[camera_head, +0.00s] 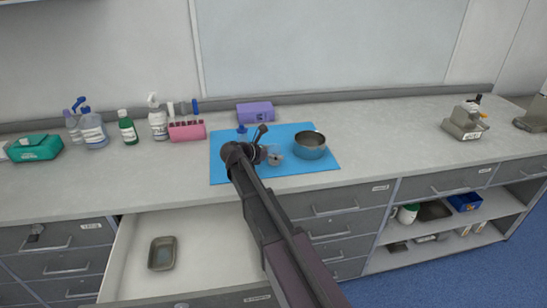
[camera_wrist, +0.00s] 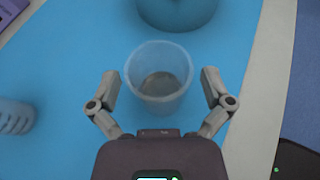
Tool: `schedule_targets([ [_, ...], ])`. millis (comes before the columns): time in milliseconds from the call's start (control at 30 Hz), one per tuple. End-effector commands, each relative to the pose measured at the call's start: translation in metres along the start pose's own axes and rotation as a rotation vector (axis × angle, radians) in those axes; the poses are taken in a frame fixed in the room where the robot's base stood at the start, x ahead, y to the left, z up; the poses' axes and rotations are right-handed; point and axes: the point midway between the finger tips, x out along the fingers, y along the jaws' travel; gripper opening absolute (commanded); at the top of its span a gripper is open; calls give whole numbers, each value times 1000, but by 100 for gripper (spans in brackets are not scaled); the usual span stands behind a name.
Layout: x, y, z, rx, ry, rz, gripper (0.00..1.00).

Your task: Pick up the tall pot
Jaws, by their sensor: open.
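A clear cup-shaped pot (camera_wrist: 160,92) stands upright on the blue mat (camera_wrist: 75,60), with grey showing through at its base. I take it as the tall pot. My gripper (camera_wrist: 159,76) is open, with one finger on each side of the clear pot and a visible gap to each. I cannot tell the height of the fingers against its rim. In the head view my gripper (camera_head: 267,143) is over the mat and partly hides the clear pot (camera_head: 275,158).
A ribbed pale blue item (camera_wrist: 14,117) lies at the left in the wrist view. A purple box (camera_head: 255,112), a pink rack (camera_head: 187,131) and several bottles stand along the back. An open drawer (camera_head: 205,245) holds a grey tray (camera_head: 162,240).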

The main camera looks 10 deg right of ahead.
Motion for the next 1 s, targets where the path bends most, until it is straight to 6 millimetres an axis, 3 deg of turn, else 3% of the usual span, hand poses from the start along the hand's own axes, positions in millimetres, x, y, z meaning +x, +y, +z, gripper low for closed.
schedule_targets([
  [233, 0, 0, 0, 0, 0, 0, 100],
  [500, 0, 0, 0, 0, 0, 0, 20],
  [533, 0, 0, 0, 0, 0, 0, 14],
  [1000, 0, 0, 0, 0, 1, -1, 14],
])
